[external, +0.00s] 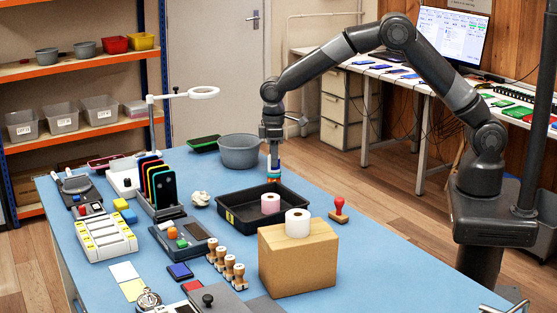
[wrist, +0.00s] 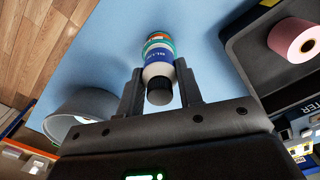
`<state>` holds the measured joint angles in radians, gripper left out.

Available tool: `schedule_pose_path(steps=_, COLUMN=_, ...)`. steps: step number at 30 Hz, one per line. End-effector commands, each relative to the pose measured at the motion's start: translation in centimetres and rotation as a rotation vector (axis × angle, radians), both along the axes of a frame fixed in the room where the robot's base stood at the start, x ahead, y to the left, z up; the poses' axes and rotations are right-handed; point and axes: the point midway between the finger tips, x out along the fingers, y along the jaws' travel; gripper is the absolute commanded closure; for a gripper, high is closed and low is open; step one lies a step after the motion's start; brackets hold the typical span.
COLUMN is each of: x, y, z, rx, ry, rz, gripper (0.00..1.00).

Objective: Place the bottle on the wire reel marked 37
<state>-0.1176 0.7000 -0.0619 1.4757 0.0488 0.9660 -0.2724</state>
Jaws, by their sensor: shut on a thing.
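My gripper (external: 272,150) points down over the far side of the blue table. It is shut on a small bottle (wrist: 159,65) with a dark cap, a white and blue label and green and orange bands. The bottle's lower part shows below the fingers in the external view (external: 274,173), behind the black tray. I cannot tell whether its base touches the table. No reel with a readable 37 shows. A pink roll (external: 270,203) stands in the tray and a white roll (external: 297,222) stands on a cardboard box; no number is readable on either.
The black tray (external: 232,217) is just in front of my gripper, and a grey bowl (external: 239,151) is to its left. The cardboard box (external: 298,262), a red stamp (external: 338,210) and several wooden stamps (external: 228,266) stand nearer. Blue table (wrist: 110,50) is bare around the bottle.

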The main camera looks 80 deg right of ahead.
Motion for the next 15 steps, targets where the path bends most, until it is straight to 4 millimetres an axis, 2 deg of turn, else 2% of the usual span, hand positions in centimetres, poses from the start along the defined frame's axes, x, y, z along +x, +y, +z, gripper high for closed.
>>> schedule_pose_path(steps=8, x=-0.01, y=-0.03, z=-0.23, rx=0.0, ry=0.0, rz=0.0, gripper=0.89)
schedule_pose_path(steps=9, x=0.0, y=-0.02, z=-0.21, rx=0.0, ry=0.0, rz=0.0, gripper=0.65)
schedule_pose_path(steps=15, x=0.0, y=-0.02, z=-0.19, rx=0.0, ry=0.0, rz=0.0, gripper=0.48)
